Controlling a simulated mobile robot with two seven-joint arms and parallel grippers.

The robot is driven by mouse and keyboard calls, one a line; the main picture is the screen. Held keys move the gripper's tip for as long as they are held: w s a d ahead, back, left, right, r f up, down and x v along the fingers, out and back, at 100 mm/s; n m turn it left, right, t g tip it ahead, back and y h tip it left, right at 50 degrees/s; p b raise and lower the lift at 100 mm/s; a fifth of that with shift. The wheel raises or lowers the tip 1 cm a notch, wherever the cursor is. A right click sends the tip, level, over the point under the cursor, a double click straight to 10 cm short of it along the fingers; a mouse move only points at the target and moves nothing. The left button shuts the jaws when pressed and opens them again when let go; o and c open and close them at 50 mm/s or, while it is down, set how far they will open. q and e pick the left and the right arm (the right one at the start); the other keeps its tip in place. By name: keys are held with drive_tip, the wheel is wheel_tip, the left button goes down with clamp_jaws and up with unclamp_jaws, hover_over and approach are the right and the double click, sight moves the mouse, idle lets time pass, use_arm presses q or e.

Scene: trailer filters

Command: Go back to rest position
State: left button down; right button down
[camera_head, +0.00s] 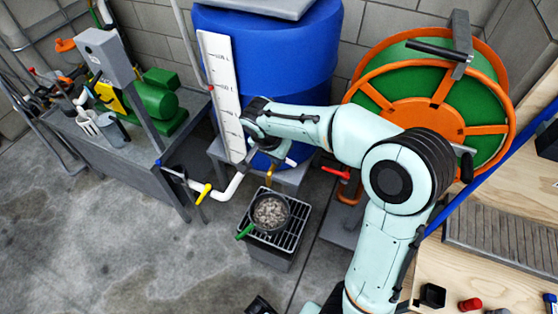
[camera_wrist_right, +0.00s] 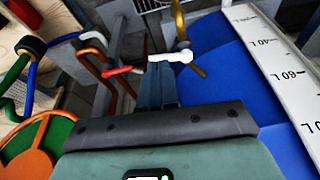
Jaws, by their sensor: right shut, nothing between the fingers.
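My right arm reaches from the lower right across the head view to the front of the blue tank (camera_head: 275,55). Its gripper is below the wrist and mostly hidden there. In the right wrist view the right gripper (camera_wrist_right: 158,78) shows two narrow fingers side by side, shut with nothing between them. A white handle (camera_wrist_right: 170,57) and a brass tap (camera_wrist_right: 182,28) lie just beyond the fingertips; whether the fingers touch the handle is unclear. The tank also fills the right of the wrist view (camera_wrist_right: 232,75). My left gripper is not in view.
The white level gauge (camera_head: 222,95) stands close left of my right wrist. The hose reel (camera_head: 432,112) is just right of the forearm. A pan of gravel (camera_head: 270,211) sits on a grate below. A red-handled valve (camera_head: 335,172) is nearby. The floor at left is clear.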

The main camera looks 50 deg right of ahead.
drive_tip(key=shift+v, duration=0.95)
drive_tip(key=s+a+f+n+g+y+p, duration=0.1)
drive_tip(key=a+f+n+y+p, duration=0.6)
drive_tip(key=a+f, duration=1.1)
drive_tip(key=s+a+f+n+p, duration=0.1)
drive_tip(key=s+a+f+n, duration=0.1)
drive_tip(key=s+a+f, duration=0.2)
drive_tip(key=s+a+f+n+p, duration=0.2)
drive_tip(key=s+a+f, duration=0.3)
drive_tip(key=s, duration=0.5)
drive_tip(key=shift+s+f+n+p, duration=0.2)
drive_tip(key=shift+f+n+p, duration=0.1)
drive_tip(key=shift+f+n, duration=0.5)
